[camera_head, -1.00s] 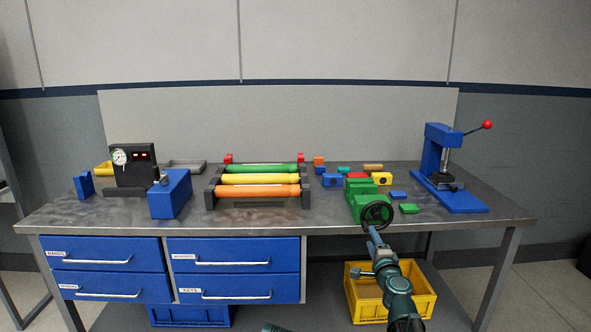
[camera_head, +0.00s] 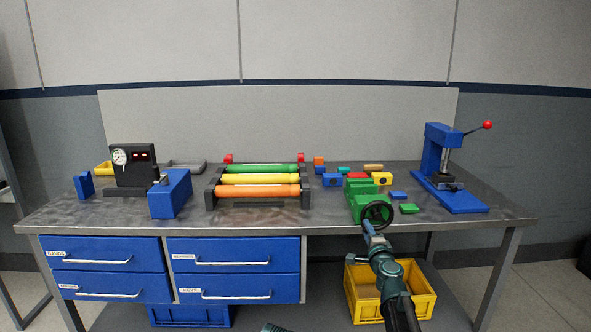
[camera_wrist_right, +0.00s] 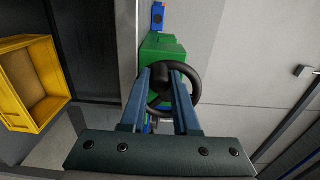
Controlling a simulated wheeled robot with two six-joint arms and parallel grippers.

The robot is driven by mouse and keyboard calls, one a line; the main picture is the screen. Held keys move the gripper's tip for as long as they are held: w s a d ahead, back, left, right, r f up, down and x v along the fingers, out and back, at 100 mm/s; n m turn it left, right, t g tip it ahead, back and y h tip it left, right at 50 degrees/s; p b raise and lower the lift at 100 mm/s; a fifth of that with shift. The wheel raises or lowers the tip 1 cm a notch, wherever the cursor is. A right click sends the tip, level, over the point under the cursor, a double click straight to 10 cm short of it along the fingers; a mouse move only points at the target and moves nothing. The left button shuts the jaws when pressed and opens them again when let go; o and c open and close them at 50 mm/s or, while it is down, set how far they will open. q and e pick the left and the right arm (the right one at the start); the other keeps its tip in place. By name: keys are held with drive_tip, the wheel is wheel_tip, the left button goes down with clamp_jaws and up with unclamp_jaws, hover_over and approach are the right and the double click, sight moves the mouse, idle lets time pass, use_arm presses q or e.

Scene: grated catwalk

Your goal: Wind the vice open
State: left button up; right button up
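The green vice (camera_head: 362,205) stands at the bench's front edge, right of centre, with a black handwheel (camera_head: 378,212) facing me. A red block (camera_head: 357,176) shows at its far end. My right gripper (camera_head: 368,226) is at the lower left of the wheel. In the right wrist view its two blue fingers (camera_wrist_right: 163,68) have a clear gap between them and overlap part of the handwheel (camera_wrist_right: 195,88), with dark wheel parts showing in the gap. I cannot tell whether they touch the rim. The green vice (camera_wrist_right: 160,50) lies behind the wheel. My left gripper is out of view.
A blue press (camera_head: 440,165) with a red-knobbed lever stands right of the vice. Small blocks lie around it, including a green one (camera_head: 409,208). A roller rack (camera_head: 258,190) stands to the left. A yellow crate (camera_head: 427,290) is below the bench.

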drive_tip(key=o, duration=0.8)
drive_tip(key=shift+o, duration=0.2)
drive_tip(key=s, duration=0.8)
drive_tip(key=shift+d, duration=0.15)
